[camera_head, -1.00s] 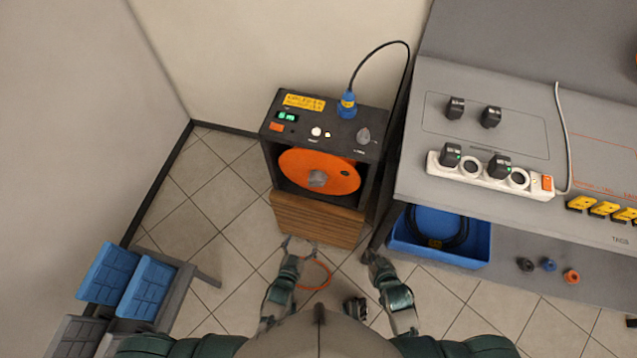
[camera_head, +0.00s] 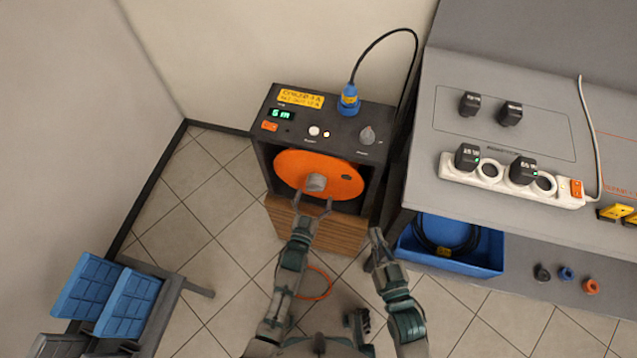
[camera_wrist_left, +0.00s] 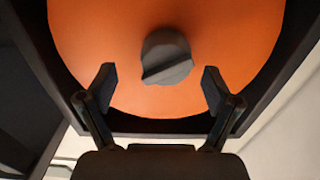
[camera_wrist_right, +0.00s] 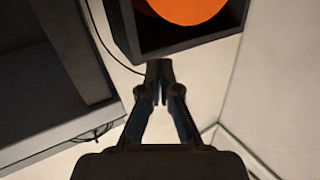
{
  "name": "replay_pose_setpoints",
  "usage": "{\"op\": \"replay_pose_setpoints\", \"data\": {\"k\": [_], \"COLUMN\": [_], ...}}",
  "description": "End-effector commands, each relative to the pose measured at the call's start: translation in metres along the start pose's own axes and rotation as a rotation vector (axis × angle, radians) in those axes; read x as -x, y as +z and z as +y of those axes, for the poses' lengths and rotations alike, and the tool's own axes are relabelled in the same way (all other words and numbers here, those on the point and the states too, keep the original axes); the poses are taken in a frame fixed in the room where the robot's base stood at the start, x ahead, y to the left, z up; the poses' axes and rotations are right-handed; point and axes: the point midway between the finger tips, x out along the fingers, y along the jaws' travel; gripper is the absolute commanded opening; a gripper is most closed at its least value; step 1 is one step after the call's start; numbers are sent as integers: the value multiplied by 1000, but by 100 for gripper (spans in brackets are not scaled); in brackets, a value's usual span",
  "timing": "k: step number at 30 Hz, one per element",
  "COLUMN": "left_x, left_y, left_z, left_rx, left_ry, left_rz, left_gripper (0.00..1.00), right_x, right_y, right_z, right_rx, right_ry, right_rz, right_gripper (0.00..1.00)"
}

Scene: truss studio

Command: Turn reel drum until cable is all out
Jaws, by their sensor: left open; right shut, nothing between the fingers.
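The orange reel drum (camera_head: 345,181) sits in a black housing (camera_head: 262,152) with a grey knob (camera_head: 316,183) at its centre. The housing's display (camera_head: 282,114) reads about 6 m. My left gripper (camera_head: 313,205) is open just in front of the drum's lower part; in the left wrist view the fingers (camera_wrist_left: 158,80) stand apart below the knob (camera_wrist_left: 167,57), with nothing between them. My right gripper (camera_head: 378,238) is shut and empty, below and right of the housing; its closed fingertips (camera_wrist_right: 159,68) show in the right wrist view. An orange cable loop (camera_head: 316,282) lies on the floor.
The housing rests on a wooden crate (camera_head: 340,236). A blue plug (camera_head: 348,96) with a black cable is on its top. A grey bench (camera_head: 440,205) stands right, with a blue bin (camera_head: 480,262) beneath it. Blue cases (camera_head: 128,303) are at lower left.

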Motion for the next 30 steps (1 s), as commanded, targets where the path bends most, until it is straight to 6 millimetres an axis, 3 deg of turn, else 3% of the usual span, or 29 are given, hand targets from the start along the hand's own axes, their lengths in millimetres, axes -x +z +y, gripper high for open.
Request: {"op": "replay_pose_setpoints", "data": {"k": [3, 9, 19, 30], "left_x": [-22, -43, -47, -46], "left_y": [3, 2, 0, 0], "left_z": [-2, 1, 2, 0], "left_rx": [3, -2, -3, -1], "left_ry": [-1, 0, 0, 0], "left_rz": [-2, -2, -1, -1], "left_gripper": [90, 90, 90, 3], "right_x": [-2, 0, 1, -1], "right_y": [-10, -27, -32, -31], "right_z": [-4, -4, -3, -4], "right_rx": [-5, -14, -15, -17], "right_ry": [-5, -11, -12, -11], "right_rz": [96, 210, 234, 231], "right_gripper": [0, 0, 0, 0]}}
